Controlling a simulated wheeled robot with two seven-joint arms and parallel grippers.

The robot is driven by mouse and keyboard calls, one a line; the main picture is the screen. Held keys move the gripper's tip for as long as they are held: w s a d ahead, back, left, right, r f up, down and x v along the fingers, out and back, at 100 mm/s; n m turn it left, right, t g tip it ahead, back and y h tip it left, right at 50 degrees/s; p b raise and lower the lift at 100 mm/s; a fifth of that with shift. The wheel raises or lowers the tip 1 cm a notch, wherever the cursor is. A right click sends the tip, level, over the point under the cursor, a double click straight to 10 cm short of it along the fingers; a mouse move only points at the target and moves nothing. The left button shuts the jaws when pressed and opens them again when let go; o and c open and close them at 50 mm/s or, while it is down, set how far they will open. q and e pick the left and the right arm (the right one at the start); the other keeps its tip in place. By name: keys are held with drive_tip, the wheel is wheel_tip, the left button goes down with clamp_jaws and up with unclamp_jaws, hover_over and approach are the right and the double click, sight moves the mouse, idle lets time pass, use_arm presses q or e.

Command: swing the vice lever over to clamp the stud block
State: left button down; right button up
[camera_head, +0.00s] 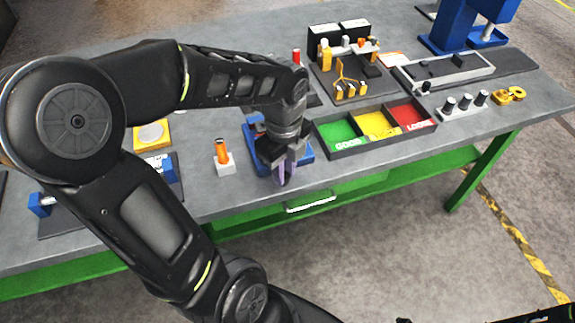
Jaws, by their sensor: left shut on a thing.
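The blue vice (262,158) sits near the front edge of the grey bench, partly covered by my left gripper. My left gripper (284,174) points down over the vice's front right part and is shut. A narrow purple-grey piece shows between and below its fingers; it looks like the vice lever, but most of it is hidden. I cannot make out the stud block in the vice, as the gripper and wrist cover that area. My right gripper is not in view; only a dark strip of my right arm shows at the bottom right edge.
An orange peg in a white block (224,167) stands just left of the vice. A tray (322,139) with green, yellow and red compartments lies to its right. A grey block with metal pins (459,114) and a blue machine (452,28) are farther right.

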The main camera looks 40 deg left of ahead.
use_arm(q)
drive_tip(key=shift+s+a+m, duration=0.1)
drive_tip(key=shift+s+m, duration=0.05)
drive_tip(key=shift+m, duration=0.15)
drive_tip(key=c, duration=1.3)
unclamp_jaws()
drive_tip(key=shift+o, duration=0.2)
drive_tip(key=shift+r, duration=0.1)
wheel_tip(320, 180, up, 8)
drive_tip(key=shift+f, duration=0.15)
